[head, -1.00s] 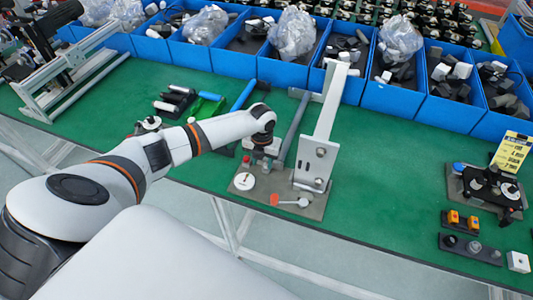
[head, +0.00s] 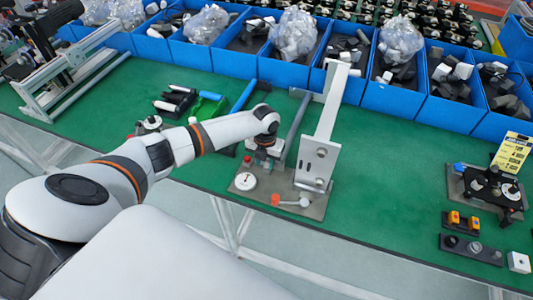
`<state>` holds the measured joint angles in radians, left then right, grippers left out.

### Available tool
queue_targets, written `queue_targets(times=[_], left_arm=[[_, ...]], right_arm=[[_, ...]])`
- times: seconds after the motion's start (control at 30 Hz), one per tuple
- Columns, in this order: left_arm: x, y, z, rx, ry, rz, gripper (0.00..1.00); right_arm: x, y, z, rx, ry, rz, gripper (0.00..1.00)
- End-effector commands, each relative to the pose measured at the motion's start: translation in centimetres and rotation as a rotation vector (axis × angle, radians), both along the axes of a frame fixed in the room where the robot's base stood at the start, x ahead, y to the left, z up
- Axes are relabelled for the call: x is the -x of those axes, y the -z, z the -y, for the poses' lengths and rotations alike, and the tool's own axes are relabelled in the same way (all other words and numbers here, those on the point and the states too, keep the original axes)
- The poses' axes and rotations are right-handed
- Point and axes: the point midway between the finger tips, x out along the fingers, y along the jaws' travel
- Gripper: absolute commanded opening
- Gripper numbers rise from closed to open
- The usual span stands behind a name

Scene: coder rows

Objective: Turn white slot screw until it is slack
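A white round part (head: 246,181), the likeliest white slot screw, sits at the left of a grey base plate (head: 316,210) on the green bench. Its slot is too small to make out. My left gripper (head: 266,161) points down over the back left of this plate, just behind and to the right of the white part. Its fingers are small and partly merge with the fixture, so I cannot tell whether they are open or touching anything. My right gripper is not in view.
A tall light metal bracket (head: 322,145) stands on the plate, right of my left gripper. A lever with an orange end (head: 275,199) lies at the plate's front. Blue bins (head: 345,88) line the back.

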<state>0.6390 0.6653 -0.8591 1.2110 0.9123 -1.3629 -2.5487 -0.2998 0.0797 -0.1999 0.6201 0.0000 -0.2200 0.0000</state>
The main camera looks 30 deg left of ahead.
Motion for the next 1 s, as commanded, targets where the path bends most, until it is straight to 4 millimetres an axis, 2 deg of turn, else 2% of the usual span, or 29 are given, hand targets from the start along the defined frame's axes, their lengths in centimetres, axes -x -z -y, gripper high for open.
queue_targets(times=[0.07, 0.2, 0.27, 0.37, 0.47, 0.83, 0.87, 0.93, 1.0], left_arm=[[0.0, 0.0, 0.1, 0.002, 0.001, 0.001, 0.31], [0.0, 0.0, 0.1, 0.002, 0.001, 0.001, 0.08], [0.0, 0.0, 0.1, 0.002, 0.0, 0.001, 0.0], [0.0, -0.1, 0.0, 0.001, -0.006, 0.001, 0.0], [-0.1, -0.3, 0.1, 0.002, -0.084, 0.0, 0.0], [-0.3, -0.5, 0.4, -0.001, -0.729, 0.001, 0.0], [-0.4, -0.2, 0.4, -0.001, -0.734, 0.002, 0.22], [-0.4, -0.1, 0.3, -0.002, -0.727, 0.004, 0.34], [-0.4, -0.1, 0.4, -0.001, -0.726, 0.005, 0.35]], right_arm=[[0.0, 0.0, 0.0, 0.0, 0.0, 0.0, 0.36], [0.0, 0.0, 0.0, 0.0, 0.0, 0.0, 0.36], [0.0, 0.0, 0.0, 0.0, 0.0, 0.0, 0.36], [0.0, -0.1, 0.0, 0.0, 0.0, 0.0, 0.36], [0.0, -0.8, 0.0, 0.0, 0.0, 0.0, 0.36], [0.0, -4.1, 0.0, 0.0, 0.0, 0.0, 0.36], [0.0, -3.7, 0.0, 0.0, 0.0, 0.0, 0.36], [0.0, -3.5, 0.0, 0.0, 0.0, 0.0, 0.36], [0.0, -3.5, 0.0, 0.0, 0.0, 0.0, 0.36]])
